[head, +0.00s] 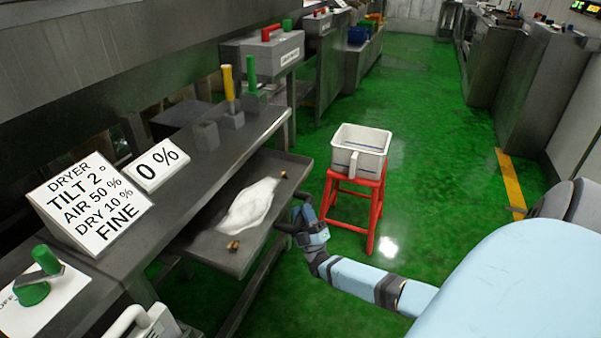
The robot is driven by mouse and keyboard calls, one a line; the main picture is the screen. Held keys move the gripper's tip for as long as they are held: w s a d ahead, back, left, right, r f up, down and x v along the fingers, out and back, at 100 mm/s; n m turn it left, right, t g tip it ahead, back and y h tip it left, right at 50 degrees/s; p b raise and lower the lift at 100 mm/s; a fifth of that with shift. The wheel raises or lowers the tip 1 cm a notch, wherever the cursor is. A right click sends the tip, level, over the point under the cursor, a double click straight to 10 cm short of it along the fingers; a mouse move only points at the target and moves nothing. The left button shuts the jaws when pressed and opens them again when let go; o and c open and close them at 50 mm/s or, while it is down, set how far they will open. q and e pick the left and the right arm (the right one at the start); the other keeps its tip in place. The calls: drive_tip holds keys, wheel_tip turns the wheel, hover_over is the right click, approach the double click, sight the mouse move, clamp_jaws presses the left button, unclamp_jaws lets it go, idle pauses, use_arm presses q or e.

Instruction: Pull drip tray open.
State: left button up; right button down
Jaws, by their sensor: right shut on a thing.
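The drip tray (203,245) is a shallow dark metal tray that sticks out from under the grey machine bench. A white heap (250,204) lies in it, with small brown bits near its front and back corners. My right gripper (292,222) is at the tray's outer right side, shut on the tray's handle; the arm hides most of the handle. My left gripper is not in view.
A red stool (371,207) with a white container (360,152) stands right of the tray. Dryer signs (90,204) and a green knob (45,260) are on the bench at left. The green floor is open toward the back right.

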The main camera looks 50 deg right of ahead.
drive_tip(key=c, duration=0.9)
unclamp_jaws()
drive_tip(key=shift+f, duration=0.1)
use_arm(q)
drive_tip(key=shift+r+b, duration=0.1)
drive_tip(key=shift+b, duration=0.25)
use_arm(e)
drive_tip(key=v, duration=1.3)
drive_tip(key=shift+s+f, duration=0.25)
drive_tip(key=shift+a+r, duration=0.1)
